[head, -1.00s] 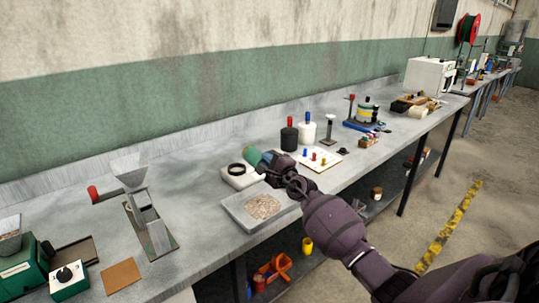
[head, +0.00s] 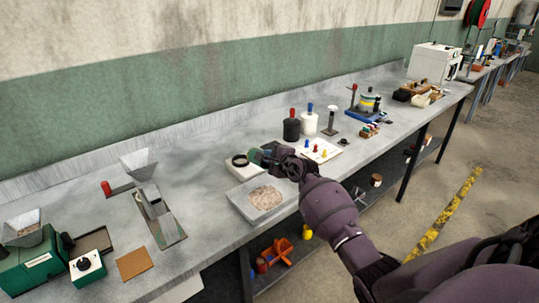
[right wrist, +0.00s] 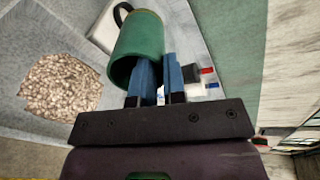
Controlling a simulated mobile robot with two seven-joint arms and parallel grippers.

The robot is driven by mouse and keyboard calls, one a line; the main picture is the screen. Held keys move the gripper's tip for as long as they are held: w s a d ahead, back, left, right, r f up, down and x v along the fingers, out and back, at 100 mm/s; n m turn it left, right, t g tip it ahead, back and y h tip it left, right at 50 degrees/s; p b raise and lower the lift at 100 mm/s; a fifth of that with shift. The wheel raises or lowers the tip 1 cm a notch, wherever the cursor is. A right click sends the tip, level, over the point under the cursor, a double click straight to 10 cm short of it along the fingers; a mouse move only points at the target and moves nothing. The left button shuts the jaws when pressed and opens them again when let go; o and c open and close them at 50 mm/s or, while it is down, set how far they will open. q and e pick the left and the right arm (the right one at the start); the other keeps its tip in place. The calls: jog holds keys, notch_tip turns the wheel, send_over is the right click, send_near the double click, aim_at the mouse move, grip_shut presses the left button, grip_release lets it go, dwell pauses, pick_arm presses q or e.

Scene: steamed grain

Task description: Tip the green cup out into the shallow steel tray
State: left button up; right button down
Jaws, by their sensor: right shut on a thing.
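The inside of the cup is hidden. A heap of pale grain (head: 265,197) lies in the tray; it also shows left of the cup in the right wrist view (right wrist: 62,87). My left gripper is out of view.
A hopper (head: 140,165) stands left; the bench between is clear.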

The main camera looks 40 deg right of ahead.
jog(key=shift+r+g, duration=0.2)
jog(key=shift+g, duration=0.5)
jog(key=shift+d+r+g, duration=0.15)
jog(key=shift+r+g, duration=0.05)
jog(key=shift+g, duration=0.5)
jog(key=g, duration=0.4)
jog(key=shift+w+r, duration=0.1)
jog(key=shift+r, duration=0.2)
jog(key=shift+g, duration=0.9)
jog(key=shift+r+g, duration=0.25)
jog(key=shift+g, duration=0.55)
jog(key=g, duration=0.2)
jog(key=shift+r+g, duration=0.15)
jog(key=shift+g, duration=0.15)
jog(key=shift+r+g, duration=0.1)
jog(key=shift+g, duration=1.2)
